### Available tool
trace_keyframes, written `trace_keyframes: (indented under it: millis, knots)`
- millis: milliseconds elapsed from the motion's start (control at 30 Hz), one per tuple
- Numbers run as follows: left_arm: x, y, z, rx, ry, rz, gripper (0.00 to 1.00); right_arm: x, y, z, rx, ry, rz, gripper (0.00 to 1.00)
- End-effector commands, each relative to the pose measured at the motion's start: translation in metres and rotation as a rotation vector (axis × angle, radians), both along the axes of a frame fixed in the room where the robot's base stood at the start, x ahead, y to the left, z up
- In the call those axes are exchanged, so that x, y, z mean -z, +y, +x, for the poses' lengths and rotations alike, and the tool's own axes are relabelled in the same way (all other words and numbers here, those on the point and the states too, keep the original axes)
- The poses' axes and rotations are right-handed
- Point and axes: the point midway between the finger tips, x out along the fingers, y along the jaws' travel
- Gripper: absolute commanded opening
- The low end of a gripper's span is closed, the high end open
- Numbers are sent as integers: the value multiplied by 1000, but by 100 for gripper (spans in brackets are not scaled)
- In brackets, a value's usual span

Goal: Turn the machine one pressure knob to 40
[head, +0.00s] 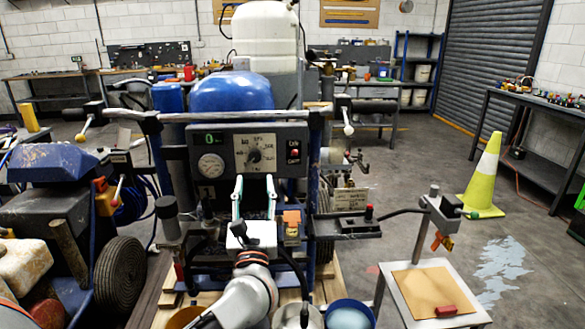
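The pressure knob (254,155) is a small dark knob at the centre of a pale square dial plate (241,143) on the machine's grey front panel. The dial's numbers are too small to read surely, and so is the knob's pointer. A green digital display (209,139) left of the dial seems to read 0. A round white gauge (211,166) sits below the display. My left gripper (255,179) is open and empty, with its two fingers pointing up, apart, just below the dial in the picture. My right gripper is not in view.
A handlebar (175,116) runs across above the panel, and a red button (294,153) sits right of the dial. A second machine (60,165) stands at left. A small stand (398,302) and a yellow-green cone (483,175) are at right.

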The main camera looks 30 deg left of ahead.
Motion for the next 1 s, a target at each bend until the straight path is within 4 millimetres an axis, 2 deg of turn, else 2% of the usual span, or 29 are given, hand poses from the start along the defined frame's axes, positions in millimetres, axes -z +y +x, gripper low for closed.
trace_keyframes:
  millis: [167,300,600,967,1000]
  knots:
    - [-8,8,12,1,-5,-10,40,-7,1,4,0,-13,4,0]
    - [-16,19,29,-1,-5,-8,40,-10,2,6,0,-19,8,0]
    - [-29,36,57,0,-2,-8,40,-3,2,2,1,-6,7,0]
    - [-29,38,62,1,0,-8,40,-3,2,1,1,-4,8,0]
    - [-29,38,62,0,0,-7,29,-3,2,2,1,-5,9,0]
